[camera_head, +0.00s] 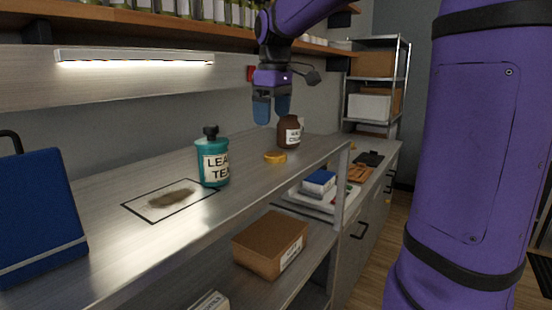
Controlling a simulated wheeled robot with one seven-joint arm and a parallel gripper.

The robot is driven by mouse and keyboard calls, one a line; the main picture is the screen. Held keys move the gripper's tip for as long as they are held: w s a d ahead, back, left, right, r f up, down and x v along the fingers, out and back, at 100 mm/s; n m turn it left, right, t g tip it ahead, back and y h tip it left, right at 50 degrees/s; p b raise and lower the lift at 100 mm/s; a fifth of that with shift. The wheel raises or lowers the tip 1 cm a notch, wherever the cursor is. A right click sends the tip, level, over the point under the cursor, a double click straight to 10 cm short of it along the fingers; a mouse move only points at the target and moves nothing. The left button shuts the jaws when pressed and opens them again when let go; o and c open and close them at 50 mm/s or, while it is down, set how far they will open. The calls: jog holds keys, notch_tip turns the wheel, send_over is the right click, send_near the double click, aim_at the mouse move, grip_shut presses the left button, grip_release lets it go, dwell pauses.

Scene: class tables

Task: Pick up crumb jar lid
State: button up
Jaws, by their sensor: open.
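A small round yellow-gold lid (275,157) lies flat on the metal upper shelf, near its front edge; I take it for the crumb jar lid. A brown jar (289,133) with a white label, partly unreadable, stands just behind it and to the right. My gripper (272,110) hangs above the shelf, fingers pointing down. It is open and empty, above the lid in the picture and left of the brown jar. The lid is apart from the fingers and in full view.
A teal bottle (213,165) with a dark cap stands left of the lid. A framed patch with brown crumbs (172,197) and a blue panel (40,215) are further left. A cardboard box (270,245) sits on the lower shelf. A wall shelf (130,18) with jars runs above.

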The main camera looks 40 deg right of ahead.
jog(key=n+g, duration=0.1)
send_over(274, 154)
jog(key=f, duration=0.6)
jog(key=shift+w+d, duration=0.1)
jog(key=shift+w, duration=0.3)
jog(key=shift+s+f, duration=0.15)
jog(key=shift+f, duration=1.2)
jog(key=shift+s+f, duration=0.1)
jog(key=shift+f, duration=1.2)
jog(key=shift+c, duration=0.2)
jog(key=c, duration=0.9)
